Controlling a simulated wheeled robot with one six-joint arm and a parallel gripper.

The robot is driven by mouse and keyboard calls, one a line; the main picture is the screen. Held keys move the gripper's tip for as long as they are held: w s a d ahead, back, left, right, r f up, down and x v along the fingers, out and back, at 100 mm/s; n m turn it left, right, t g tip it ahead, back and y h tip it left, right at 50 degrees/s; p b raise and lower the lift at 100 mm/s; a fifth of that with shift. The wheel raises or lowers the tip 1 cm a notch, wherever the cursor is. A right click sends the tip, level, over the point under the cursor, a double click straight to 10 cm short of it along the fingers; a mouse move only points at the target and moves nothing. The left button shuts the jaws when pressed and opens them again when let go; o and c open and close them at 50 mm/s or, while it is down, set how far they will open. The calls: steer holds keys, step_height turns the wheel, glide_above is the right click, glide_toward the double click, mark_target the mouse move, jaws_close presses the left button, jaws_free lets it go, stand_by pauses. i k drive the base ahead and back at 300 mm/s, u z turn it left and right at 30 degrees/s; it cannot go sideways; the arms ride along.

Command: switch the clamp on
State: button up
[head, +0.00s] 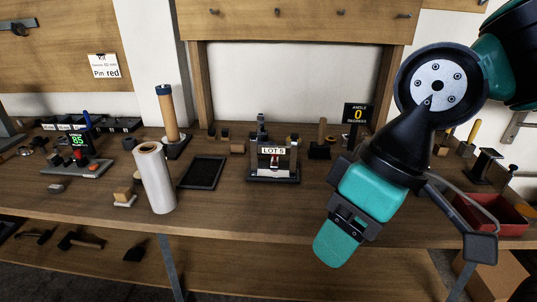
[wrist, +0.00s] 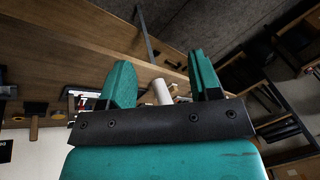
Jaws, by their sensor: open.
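My gripper (head: 333,250) hangs at the right of the head view, in front of the bench's front edge, pointing down. In the wrist view its two teal fingers (wrist: 162,78) stand apart with nothing held between them. A small dark fixture with a "LOT 5" sign (head: 273,165) sits on the bench in the middle, left of and beyond my gripper.
A white roll (head: 155,178) stands upright near the front edge, beside a black tray (head: 203,172). A post with a wooden cylinder (head: 168,113) stands behind. An "ANGLE 0" display (head: 355,114) is behind my arm. A red bin (head: 492,215) is at right. A lower shelf holds mallets.

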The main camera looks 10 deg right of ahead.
mark_target(274, 160)
steer(key=u, duration=0.3)
steer(key=i, duration=1.1)
steer(key=z, duration=0.15)
